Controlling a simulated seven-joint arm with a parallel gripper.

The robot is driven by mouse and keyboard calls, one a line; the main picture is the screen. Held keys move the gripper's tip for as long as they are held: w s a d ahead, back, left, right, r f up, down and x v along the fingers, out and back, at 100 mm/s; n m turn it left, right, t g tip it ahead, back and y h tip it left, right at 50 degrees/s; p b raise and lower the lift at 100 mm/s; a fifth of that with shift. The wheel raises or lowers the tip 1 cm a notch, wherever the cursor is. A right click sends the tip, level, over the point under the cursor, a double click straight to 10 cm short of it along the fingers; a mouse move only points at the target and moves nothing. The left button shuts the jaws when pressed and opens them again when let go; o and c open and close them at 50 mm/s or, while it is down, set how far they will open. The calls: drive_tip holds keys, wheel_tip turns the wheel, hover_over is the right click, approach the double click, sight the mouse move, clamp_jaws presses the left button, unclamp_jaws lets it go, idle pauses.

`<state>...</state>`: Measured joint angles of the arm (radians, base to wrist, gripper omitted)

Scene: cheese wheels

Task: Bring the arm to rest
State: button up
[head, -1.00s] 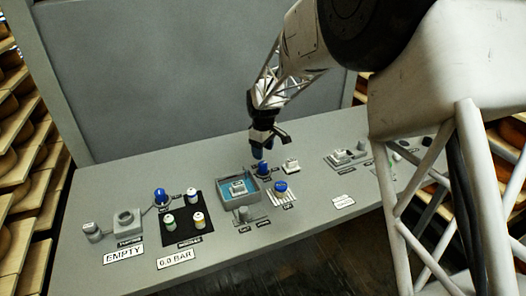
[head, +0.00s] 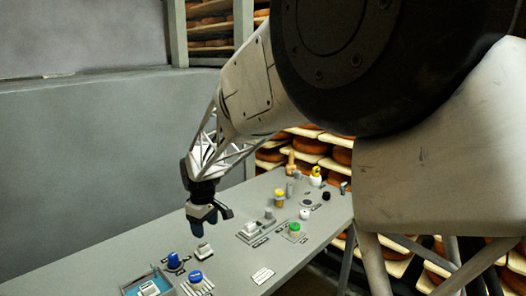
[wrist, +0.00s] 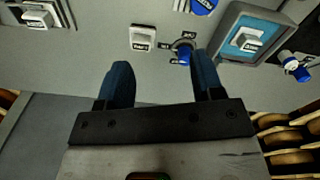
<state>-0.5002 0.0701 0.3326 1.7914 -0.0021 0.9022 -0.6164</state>
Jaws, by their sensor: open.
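My gripper (head: 205,218) is above the grey bench (head: 225,285), apart from it. In the wrist view its two blue fingers (wrist: 163,78) are spread apart with nothing between them. In the head view it hangs just above and behind a small white block (head: 204,251). A blue knob (head: 173,260) stands to the left of that block. In the wrist view the white block (wrist: 142,38) and the blue knob (wrist: 184,54) lie beyond the fingertips.
A blue tray (head: 163,273) holding a white block and another blue knob (head: 195,277) are at the front left. A green-topped item (head: 295,228), a yellow-topped item (head: 279,195) and several small things stand farther right. Shelves of cheese wheels (head: 338,155) are behind the bench.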

drive_tip(key=s+d+r+m, duration=0.25)
drive_tip(key=s+d, duration=0.25)
drive_tip(key=d, duration=0.3)
drive_tip(key=s+d+r+m+t, duration=0.1)
drive_tip(key=s+d+r+m, duration=0.1)
drive_tip(key=s+d+r, duration=0.4)
drive_tip(key=s+d+r+m, duration=0.2)
drive_tip(key=s+d, duration=0.1)
drive_tip(key=d, duration=0.6)
drive_tip(key=s+d+f+m, duration=0.1)
drive_tip(key=s+d+m, duration=0.2)
drive_tip(key=s+d, duration=0.3)
drive_tip(key=s+d+m+t, duration=0.1)
drive_tip(key=s+d+m, duration=0.2)
drive_tip(key=s+d, duration=0.4)
drive_tip(key=s, duration=0.8)
drive_tip(key=shift+s+f, duration=0.35)
drive_tip(key=shift+s, duration=0.05)
